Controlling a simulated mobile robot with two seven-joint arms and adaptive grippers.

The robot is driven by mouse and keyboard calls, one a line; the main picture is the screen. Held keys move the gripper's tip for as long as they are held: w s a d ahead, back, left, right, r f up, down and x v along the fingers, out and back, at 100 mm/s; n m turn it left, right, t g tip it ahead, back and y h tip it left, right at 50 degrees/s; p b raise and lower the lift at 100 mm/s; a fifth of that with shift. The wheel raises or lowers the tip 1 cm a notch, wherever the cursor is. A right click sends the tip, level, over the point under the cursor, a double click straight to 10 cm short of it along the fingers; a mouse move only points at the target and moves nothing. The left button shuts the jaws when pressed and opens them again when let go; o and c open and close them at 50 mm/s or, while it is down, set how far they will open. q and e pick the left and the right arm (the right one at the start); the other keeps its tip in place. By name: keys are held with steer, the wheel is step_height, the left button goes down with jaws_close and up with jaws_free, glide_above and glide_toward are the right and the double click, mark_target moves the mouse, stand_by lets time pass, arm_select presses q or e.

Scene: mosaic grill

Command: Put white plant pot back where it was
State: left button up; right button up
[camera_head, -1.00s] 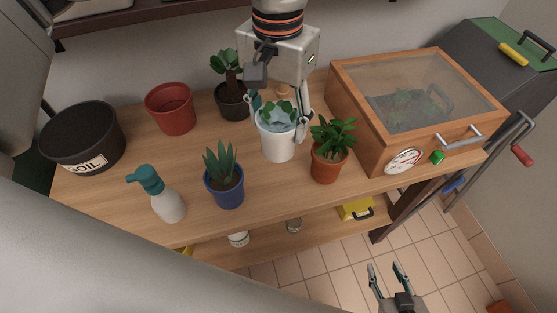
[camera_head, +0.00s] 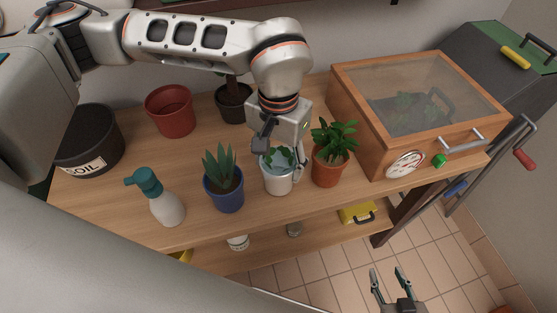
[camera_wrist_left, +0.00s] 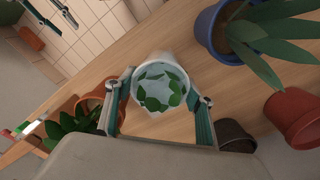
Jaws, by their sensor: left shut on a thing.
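The white plant pot (camera_head: 277,185) with round green leaves is near the front of the wooden table, between a blue pot (camera_head: 226,195) and a terracotta pot (camera_head: 327,172). My left gripper (camera_head: 281,160) is shut on the white pot from above and behind, partly hiding it. In the left wrist view the white pot (camera_wrist_left: 168,58) sits between the two fingers of my left gripper (camera_wrist_left: 160,88), upright or nearly so. I cannot tell if its base touches the tabletop. My right gripper (camera_head: 391,282) is open and empty over the floor at the lower right.
A spray bottle (camera_head: 164,205) stands front left. A soil bucket (camera_head: 88,142), a red pot (camera_head: 170,112) and a dark pot (camera_head: 236,108) stand further back. A wooden glass-topped box (camera_head: 456,148) fills the right end. Bare tabletop lies around the middle.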

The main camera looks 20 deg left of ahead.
arm_select(q)
steer(key=o, duration=1.5)
steer(key=shift+f, duration=0.1)
step_height(320, 180, up, 12)
steer(key=shift+r, duration=0.2)
